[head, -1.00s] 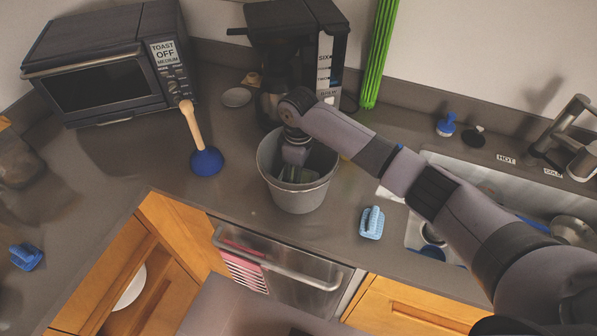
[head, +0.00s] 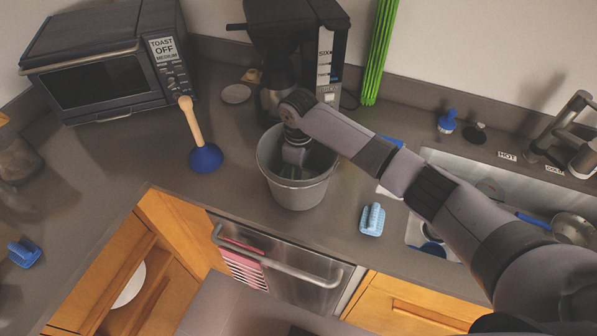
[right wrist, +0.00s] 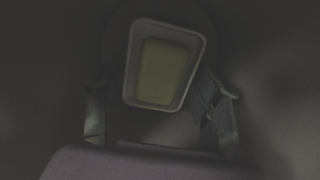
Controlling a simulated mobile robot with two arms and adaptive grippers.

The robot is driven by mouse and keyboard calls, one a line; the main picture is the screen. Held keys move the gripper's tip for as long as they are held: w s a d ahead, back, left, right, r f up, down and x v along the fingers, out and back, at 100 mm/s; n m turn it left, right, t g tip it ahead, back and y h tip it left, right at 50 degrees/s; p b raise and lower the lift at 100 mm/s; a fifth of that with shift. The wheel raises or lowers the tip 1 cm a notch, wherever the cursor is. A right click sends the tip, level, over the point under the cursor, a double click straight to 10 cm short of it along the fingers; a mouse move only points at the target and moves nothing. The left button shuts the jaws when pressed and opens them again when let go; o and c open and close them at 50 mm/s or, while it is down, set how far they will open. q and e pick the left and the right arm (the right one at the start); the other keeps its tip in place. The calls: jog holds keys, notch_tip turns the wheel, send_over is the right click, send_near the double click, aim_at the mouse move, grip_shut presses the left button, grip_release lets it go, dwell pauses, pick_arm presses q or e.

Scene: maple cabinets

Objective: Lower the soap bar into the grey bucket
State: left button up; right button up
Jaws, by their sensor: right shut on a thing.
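The grey bucket (head: 299,189) stands upright on the counter, between the plunger and the sink. My right arm reaches over its rim, and my right gripper (head: 294,160) is down inside it. The bucket's wall hides the fingertips in the head view. In the dark right wrist view, the soap bar (right wrist: 163,72) is a dull yellow-green block with a pale raised rim around it. My right gripper (right wrist: 160,108) has a finger on each side and is shut on it. I cannot tell whether the bar touches the bucket's bottom. My left gripper is out of view.
A coffee maker (head: 290,45) stands close behind the bucket. A blue plunger (head: 206,159) with a wooden handle is to its left. A blue scrub brush (head: 372,220) lies to its right, before the sink (head: 480,175). A toaster oven (head: 105,65) fills the back left.

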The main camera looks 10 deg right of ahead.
jog(key=shift+f, duration=0.4)
dwell(0.3)
jog(key=o, duration=1.4)
